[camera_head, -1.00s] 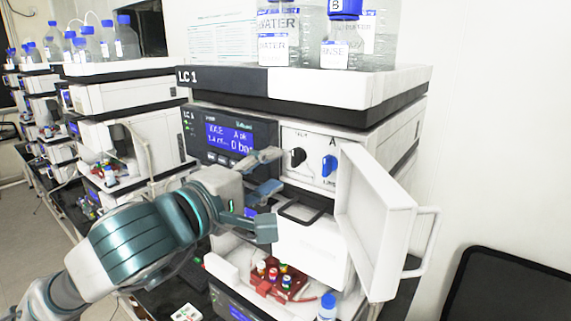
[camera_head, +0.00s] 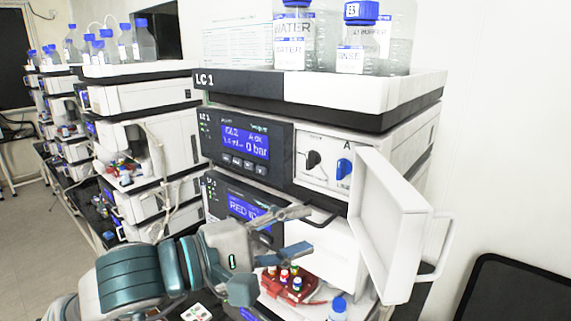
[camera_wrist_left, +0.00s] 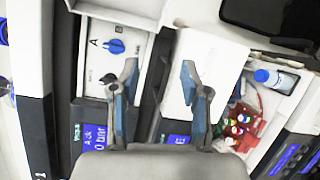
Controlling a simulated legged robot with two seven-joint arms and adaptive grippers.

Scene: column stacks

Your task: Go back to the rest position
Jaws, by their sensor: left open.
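My left gripper (camera_head: 300,231) is in front of the lower modules of the LC 1 stack (camera_head: 240,81), with its arm coming in from the lower left. Its two fingers are apart with nothing between them; they also show spread in the left wrist view (camera_wrist_left: 160,75). The red vial rack (camera_head: 301,296) with several coloured-cap vials sits in the low bay, just right of and below the gripper, apart from the fingers in the wrist view. My right gripper is in neither view.
A white door (camera_head: 384,225) with a handle stands open right of the gripper. A blue-capped bottle (camera_head: 338,309) stands by the rack. Large bottles (camera_head: 354,45) stand on top. A blue knob (camera_head: 344,168) is on the panel. More stacks (camera_head: 140,95) stand left; a dark chair (camera_head: 508,290) is right.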

